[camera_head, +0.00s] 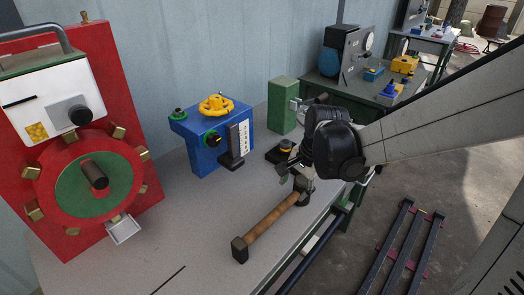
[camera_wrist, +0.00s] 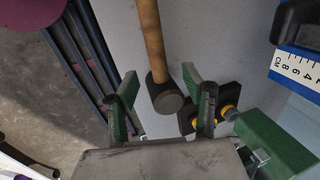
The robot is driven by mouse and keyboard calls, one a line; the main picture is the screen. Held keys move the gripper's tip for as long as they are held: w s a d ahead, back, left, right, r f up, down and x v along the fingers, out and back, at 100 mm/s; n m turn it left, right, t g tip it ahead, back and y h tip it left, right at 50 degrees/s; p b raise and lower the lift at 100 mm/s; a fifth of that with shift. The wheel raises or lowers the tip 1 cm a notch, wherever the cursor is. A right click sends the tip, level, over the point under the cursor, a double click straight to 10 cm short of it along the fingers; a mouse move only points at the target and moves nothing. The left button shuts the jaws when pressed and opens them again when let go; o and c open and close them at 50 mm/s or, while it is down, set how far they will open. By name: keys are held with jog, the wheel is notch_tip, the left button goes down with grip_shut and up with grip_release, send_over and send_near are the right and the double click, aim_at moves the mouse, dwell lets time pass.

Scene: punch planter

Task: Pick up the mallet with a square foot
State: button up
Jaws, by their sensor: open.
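The mallet (camera_head: 272,217) has a brown wooden handle and lies on the grey table, with a dark square block at its near end and a dark end piece by my gripper. In the wrist view its handle (camera_wrist: 151,40) runs down from the top edge to a dark, round-faced end (camera_wrist: 167,98). My gripper (camera_head: 296,178) is over the far end of the mallet. In the wrist view my gripper (camera_wrist: 168,86) is open, with a green-padded finger on each side of the dark end. I cannot tell whether either finger touches it.
A black base with a yellow-ringed knob (camera_head: 286,147) sits close beside my gripper. A green block (camera_head: 283,105) and a blue box with a yellow valve wheel (camera_head: 216,104) stand behind. A red panel (camera_head: 136,180) stands at the left. The table's front edge is near the mallet.

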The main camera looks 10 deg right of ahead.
aim_at(289, 200)
jog(key=x, duration=0.3)
jog(key=shift+f+b, duration=0.3)
jog(key=shift+f, duration=0.1)
jog(key=shift+b+x, duration=0.7)
jog(key=shift+x, duration=1.95)
jog(key=shift+d, duration=0.2)
grip_shut()
